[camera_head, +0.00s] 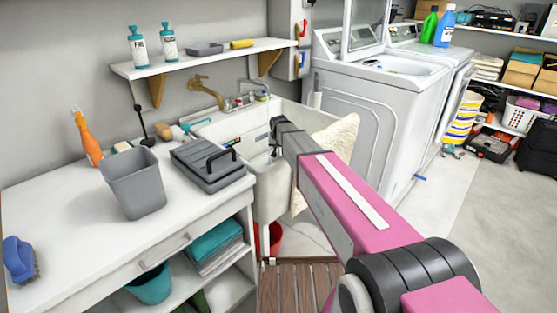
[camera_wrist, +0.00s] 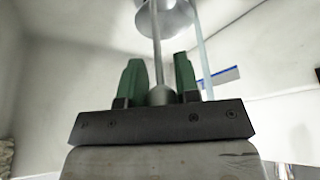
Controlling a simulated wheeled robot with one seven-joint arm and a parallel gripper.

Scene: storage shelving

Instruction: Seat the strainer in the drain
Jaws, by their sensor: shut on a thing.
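My gripper (camera_wrist: 159,75) has two green fingers either side of the rounded metal knob (camera_wrist: 161,95) of what looks like the strainer. They are shut on it. A thin metal stem runs from the knob to a shiny metal cup or disc (camera_wrist: 168,14) at the top of the wrist view, partly cut off. I cannot tell whether this cup touches the drain. No drain opening can be made out in either view. In the head view my arm reaches over the white sink (camera_head: 272,188), and its dark end is at the basin; the fingertips and strainer are hidden there.
A brass tap (camera_head: 204,90) is on the wall behind the sink. A cream cloth (camera_head: 335,140) hangs over the sink's right side. Left of it, the counter holds a black-handled grey case (camera_head: 205,165) and a grey bin (camera_head: 135,183). A washing machine (camera_head: 350,125) stands right.

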